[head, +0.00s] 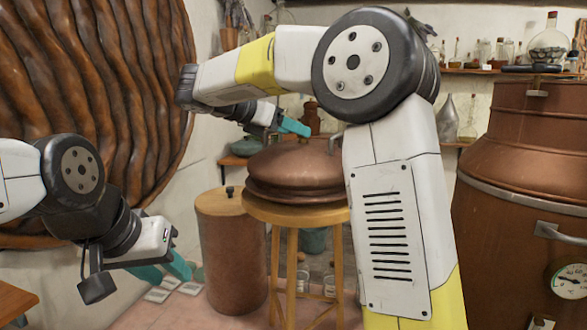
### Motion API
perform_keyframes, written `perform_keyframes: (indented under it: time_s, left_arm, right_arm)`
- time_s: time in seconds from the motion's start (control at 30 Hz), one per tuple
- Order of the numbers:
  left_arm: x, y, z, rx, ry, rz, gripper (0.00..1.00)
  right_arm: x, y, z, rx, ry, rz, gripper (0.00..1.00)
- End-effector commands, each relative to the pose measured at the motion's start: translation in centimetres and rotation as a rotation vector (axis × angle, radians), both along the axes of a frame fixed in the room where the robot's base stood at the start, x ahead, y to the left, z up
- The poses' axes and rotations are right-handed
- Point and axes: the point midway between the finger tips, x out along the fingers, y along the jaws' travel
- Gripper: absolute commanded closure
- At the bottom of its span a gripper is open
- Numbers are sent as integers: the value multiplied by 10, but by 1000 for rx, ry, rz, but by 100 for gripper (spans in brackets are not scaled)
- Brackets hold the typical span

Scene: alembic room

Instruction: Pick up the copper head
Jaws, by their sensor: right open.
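The copper head (290,172), a wide rounded copper dome with a rim, sits on a round wooden stool (270,209) in the middle of the head view. My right arm hides part of its right side. My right gripper (292,127), with teal fingers, is open and empty above the dome, and seems apart from it. My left gripper (166,270) is low at the left, well away from the copper head. Its teal fingers look close together, and I cannot tell whether they are open. Nothing shows between them.
A copper cylinder (231,255) stands just left of the stool. A large copper still (525,200) with a gauge (570,281) fills the right side. Shelves with bottles (500,52) line the back wall. Some pale tiles or cards (190,288) lie on the floor.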

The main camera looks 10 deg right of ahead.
Motion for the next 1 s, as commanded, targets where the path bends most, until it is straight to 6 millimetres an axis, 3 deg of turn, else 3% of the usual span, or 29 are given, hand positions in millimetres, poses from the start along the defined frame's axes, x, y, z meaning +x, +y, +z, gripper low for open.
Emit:
perform_keyframes:
  time_s: [0.3, 0.57, 0.6, 0.87, 0.9, 1.0]
  left_arm:
    - [0, 0, 0, 0, 0, 0, 64]
    - [0, 0, 0, 0, 0, 0, 64]
    - [0, 0, 0, 0, 0, 0, 64]
    - [0, 0, 0, 0, 0, 0, 64]
    - [0, 0, 0, 0, 0, 0, 64]
    - [0, 0, 0, 0, 0, 0, 64]
  right_arm:
    - [23, -33, -18, 0, 1, -2, 43]
    - [25, -36, -19, 1, 0, 1, 43]
    - [25, -36, -19, 1, 0, 1, 45]
    - [25, -36, -19, 1, 0, 1, 96]
    - [25, -36, -19, 1, 0, 1, 100]
    - [25, -36, -19, 1, 0, 1, 100]
